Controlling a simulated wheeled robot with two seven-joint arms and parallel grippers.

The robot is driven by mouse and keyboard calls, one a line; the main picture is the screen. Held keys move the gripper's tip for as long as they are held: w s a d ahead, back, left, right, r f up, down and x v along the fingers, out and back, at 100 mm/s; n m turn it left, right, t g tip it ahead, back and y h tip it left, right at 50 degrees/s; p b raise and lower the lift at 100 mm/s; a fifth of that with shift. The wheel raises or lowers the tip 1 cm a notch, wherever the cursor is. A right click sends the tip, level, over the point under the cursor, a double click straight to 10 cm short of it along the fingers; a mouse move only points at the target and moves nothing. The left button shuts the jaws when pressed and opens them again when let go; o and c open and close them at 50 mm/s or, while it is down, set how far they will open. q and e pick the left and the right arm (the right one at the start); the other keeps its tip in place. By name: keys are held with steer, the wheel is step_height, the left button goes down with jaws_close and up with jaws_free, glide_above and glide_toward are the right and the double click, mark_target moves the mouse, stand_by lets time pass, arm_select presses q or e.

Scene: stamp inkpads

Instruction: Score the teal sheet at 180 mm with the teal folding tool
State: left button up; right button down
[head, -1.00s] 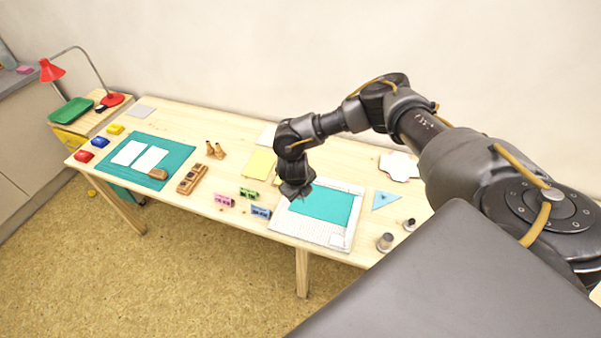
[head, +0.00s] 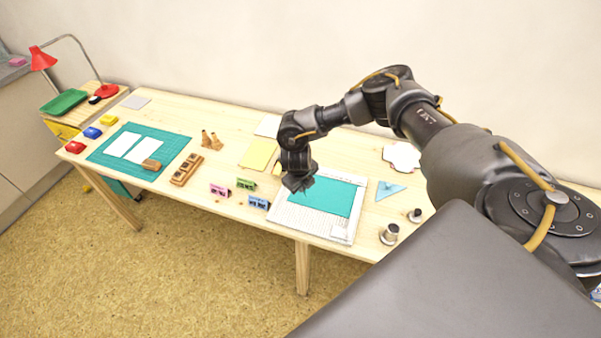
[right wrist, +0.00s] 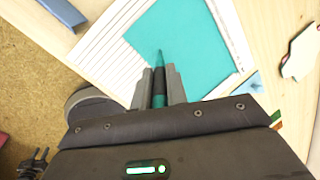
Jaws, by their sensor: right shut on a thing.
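The teal sheet (head: 335,196) lies flat on a white scoring board (head: 296,221) near the table's front edge. In the right wrist view the sheet (right wrist: 195,45) fills the upper middle, with the board's ridged left part (right wrist: 100,48) beside it. My right gripper (head: 299,184) is over the sheet's left end. It is shut on the teal folding tool (right wrist: 159,72), a slim tool with a dark grip and a teal point. The point shows over the sheet near its left edge; I cannot tell whether it touches. My left gripper is not in view.
Pink (head: 220,189), green (head: 246,184) and blue (head: 258,202) stamp blocks stand left of the board. A yellow sheet (head: 258,154) is behind left.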

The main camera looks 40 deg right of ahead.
steer(key=w+d+b, duration=0.6)
steer(key=d+b, duration=0.1)
steer(key=d, duration=0.2)
steer(key=s+a+p, duration=0.2)
steer(key=a+p, duration=0.1)
steer(key=s+a+p, duration=0.2)
steer(key=a, duration=0.1)
steer(key=s+a+p, duration=0.2)
steer(key=a+p, duration=0.1)
steer(key=shift+s+a+r+p, duration=0.2)
steer(key=shift+s+a+p, duration=0.1)
steer(key=shift+s+a, duration=0.1)
steer(key=shift+s+a+f+p, duration=0.2)
steer(key=shift+s+a+p, duration=0.25)
steer(key=shift+a, duration=0.25)
steer(key=shift+w, duration=0.15)
steer(key=shift+f+b, duration=0.7)
stand_by(0.8)
stand_by(0.4)
